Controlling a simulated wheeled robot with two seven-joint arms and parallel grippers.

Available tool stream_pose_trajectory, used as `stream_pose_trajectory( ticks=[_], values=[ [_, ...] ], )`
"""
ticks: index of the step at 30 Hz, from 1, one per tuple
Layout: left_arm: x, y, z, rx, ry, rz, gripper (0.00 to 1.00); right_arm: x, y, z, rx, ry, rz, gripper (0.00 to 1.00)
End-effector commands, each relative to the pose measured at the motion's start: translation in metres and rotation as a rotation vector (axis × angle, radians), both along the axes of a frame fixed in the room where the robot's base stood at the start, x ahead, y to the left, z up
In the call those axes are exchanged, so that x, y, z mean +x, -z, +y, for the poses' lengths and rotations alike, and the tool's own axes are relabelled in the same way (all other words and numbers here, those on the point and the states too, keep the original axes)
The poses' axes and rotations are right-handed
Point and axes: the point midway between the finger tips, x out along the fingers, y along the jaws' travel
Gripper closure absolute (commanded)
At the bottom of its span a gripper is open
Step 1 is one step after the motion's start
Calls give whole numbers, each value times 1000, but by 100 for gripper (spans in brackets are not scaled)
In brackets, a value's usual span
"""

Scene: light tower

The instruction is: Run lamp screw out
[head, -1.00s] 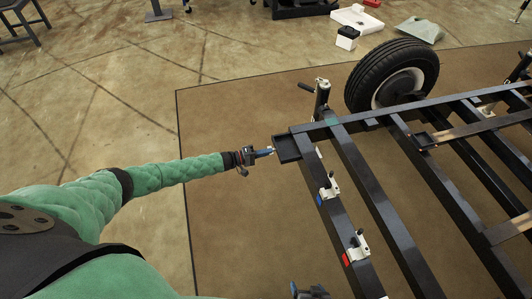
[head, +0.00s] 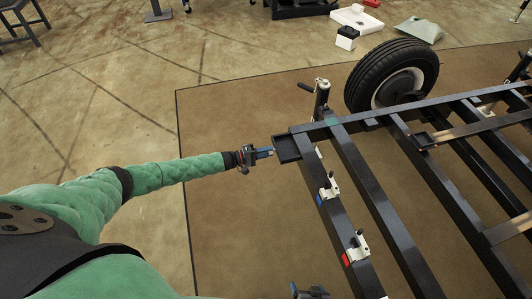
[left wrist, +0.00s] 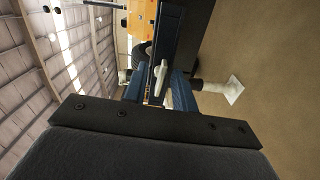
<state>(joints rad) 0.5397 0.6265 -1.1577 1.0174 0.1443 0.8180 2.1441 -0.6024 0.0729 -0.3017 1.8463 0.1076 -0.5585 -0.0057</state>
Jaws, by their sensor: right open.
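The screw cannot be made out in the head view, where the fingers cover that spot. My right gripper (head: 310,292) shows only partly at the bottom edge, open, beside the frame's left beam.
The trailer frame (head: 357,160) fills the right side. White clamps with blue (head: 329,187) and red (head: 355,250) parts sit on its left beam. A jack (head: 321,97) and a wheel (head: 391,77) stand behind. The brown mat left of the frame is clear.

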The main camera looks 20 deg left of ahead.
Motion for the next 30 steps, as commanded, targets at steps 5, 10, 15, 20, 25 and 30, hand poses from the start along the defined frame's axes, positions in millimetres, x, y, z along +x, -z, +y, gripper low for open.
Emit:
stream_pose_trajectory(
  ticks=[5,10,15,20,25,30],
  values=[
    [-1,1,2,2,0,1,73,3,-1,0,0,0,-3,18],
    [-8,2,11,2,0,3,73,3,0,0,0,0,-3,18],
    [-22,3,32,3,0,2,73,2,2,0,1,0,-2,18],
    [-35,3,51,3,0,2,73,-1,4,0,0,1,1,18],
    [-42,1,62,2,1,1,73,-6,6,0,0,1,7,18],
    [-44,1,65,1,1,1,73,-6,6,0,0,1,7,18]
  ],
)
